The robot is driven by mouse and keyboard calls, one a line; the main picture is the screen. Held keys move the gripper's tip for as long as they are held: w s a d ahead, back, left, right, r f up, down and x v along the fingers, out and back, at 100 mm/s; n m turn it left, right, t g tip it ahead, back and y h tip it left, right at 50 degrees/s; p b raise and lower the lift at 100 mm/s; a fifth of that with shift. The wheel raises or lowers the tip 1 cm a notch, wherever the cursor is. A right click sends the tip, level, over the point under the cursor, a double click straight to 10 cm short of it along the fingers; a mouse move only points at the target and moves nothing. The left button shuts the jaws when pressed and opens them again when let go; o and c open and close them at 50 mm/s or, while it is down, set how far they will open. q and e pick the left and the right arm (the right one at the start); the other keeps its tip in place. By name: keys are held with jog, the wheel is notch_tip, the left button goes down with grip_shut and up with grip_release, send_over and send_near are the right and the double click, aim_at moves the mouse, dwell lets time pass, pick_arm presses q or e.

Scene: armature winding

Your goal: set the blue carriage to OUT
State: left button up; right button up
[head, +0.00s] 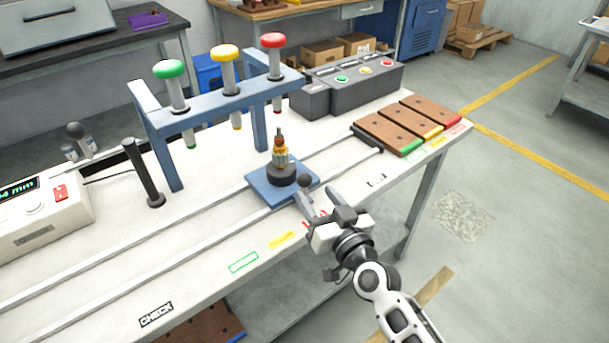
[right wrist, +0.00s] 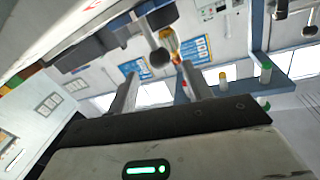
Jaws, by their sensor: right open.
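My right gripper (head: 308,202) is open at the knob, coming from the front right. In the right wrist view the knob (right wrist: 160,57) shows between and just beyond the two spread fingers (right wrist: 158,88); contact cannot be made out. No OUT marking can be read. My left gripper is out of view.
A blue gantry (head: 215,98) with green, yellow and red plungers stands behind the carriage. A dark post (head: 145,172) rises at left near the rails. Brown pads (head: 388,134) and a button box (head: 352,79) are at right. A CHECK label (head: 156,314) lies front left.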

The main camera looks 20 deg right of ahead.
aim_at(308, 185)
jog(key=w, duration=0.4)
jog(key=w+a, duration=0.1)
jog(key=w, duration=0.1)
jog(key=shift+w, duration=0.2)
